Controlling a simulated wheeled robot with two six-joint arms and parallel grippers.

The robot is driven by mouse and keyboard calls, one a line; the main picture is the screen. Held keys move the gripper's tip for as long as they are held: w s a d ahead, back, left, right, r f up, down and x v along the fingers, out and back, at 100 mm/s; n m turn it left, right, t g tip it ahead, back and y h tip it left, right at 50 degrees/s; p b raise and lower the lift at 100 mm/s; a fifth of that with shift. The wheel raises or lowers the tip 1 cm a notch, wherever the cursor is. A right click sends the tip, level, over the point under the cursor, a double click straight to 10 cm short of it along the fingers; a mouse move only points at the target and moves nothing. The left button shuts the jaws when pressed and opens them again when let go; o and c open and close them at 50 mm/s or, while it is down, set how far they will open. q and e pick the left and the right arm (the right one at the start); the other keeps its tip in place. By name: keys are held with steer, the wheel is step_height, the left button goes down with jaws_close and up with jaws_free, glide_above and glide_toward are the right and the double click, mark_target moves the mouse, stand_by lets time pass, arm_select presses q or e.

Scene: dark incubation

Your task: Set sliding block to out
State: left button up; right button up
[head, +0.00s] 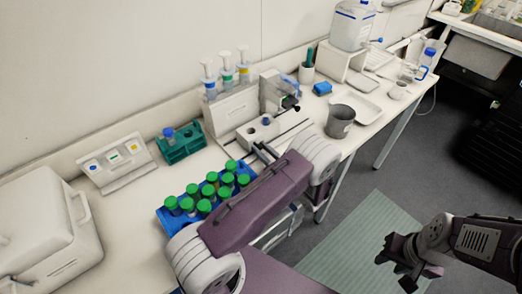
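A low white device (286,127) with a long flat bed stands on the bench against the back. A small dark blue round piece (266,119) sits on its bed. I cannot tell for sure which part is the sliding block. My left gripper (262,149) is just in front of the device's bed, its two dark fingers apart and nothing seen between them. Whether it touches the device cannot be told. My purple and white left arm hides part of the bench. My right gripper (396,266) hangs open and empty over the floor at the lower right.
A blue rack (170,222) of green-capped tubes stands close to my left arm. A teal rack (181,150), a button panel (113,162) and a white box (38,225) are further left. A grey cup (340,121) and a white tray (356,106) stand right of the device.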

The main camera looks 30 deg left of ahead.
arm_select(q)
steer(key=o, duration=0.4)
steer(key=shift+s, duration=0.15)
steer(key=shift+d, duration=0.15)
steer(key=b+v, duration=0.1)
steer(key=v, duration=0.7)
steer(key=shift+s+b, duration=0.1)
steer(key=shift+b, duration=0.3)
steer(key=shift+s+d, duration=0.15)
steer(key=shift+d, duration=0.15)
